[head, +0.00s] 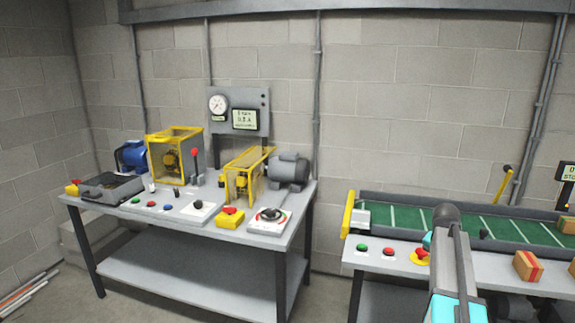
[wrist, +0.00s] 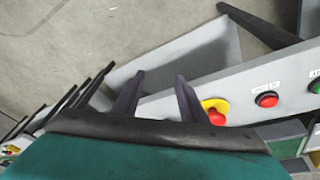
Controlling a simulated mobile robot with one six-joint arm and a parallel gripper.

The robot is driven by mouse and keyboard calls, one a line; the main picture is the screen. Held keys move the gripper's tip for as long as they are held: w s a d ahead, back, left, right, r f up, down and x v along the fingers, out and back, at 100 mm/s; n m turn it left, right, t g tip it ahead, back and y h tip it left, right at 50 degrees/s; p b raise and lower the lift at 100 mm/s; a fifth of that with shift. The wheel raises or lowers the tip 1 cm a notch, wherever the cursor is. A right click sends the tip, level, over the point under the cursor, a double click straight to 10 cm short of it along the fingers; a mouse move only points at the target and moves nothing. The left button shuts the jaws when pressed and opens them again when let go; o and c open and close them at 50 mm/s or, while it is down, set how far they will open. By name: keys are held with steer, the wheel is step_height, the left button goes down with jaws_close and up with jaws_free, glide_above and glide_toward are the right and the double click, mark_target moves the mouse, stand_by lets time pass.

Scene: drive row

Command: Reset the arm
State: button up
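My gripper (wrist: 158,88) shows in the wrist view with its two dark fingers apart and nothing between them. It is open and hangs over the front of the conveyor bench. A red mushroom button on a yellow base (wrist: 215,108) is just right of the fingers in the wrist view, and I cannot tell the gap to it. In the head view, my grey and cyan arm rises at the lower right in front of the conveyor (head: 508,246). The fingers cannot be made out there. The same mushroom button (head: 421,256) is beside the arm.
A red button (head: 388,250) and a green button (head: 361,247) sit on the conveyor bench's front panel. Cardboard boxes (head: 527,265) stand to the right of the arm. A grey workbench (head: 185,222) with guarded machines and a motor is at left. Floor shows between the benches.

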steer(key=s+a+f+n+g+y, duration=0.1)
steer(key=s+a+f, duration=0.2)
steer(key=a+f, duration=0.6)
steer(key=s+a+f+n+g, duration=0.1)
steer(key=s+a+f+n, duration=0.15)
steer(key=a+f, duration=0.65)
steer(key=s+a+f+n+g+y, duration=0.1)
steer(key=s+a+f, duration=0.4)
steer(key=f, duration=0.6)
steer(key=s+a+f+n+g, duration=0.1)
steer(key=s+a+f+n, duration=0.1)
steer(key=s+a+f, duration=0.3)
steer(key=s+a+f+n+g, duration=0.1)
steer(key=s+a+f+n, duration=0.2)
steer(key=s, duration=1)
steer(key=s+a+f+n+g+y, duration=0.1)
steer(key=s+a+f+n, duration=0.1)
steer(key=s+a+f, duration=0.6)
steer(key=shift+s+a, duration=0.55)
steer(key=shift+a, duration=0.15)
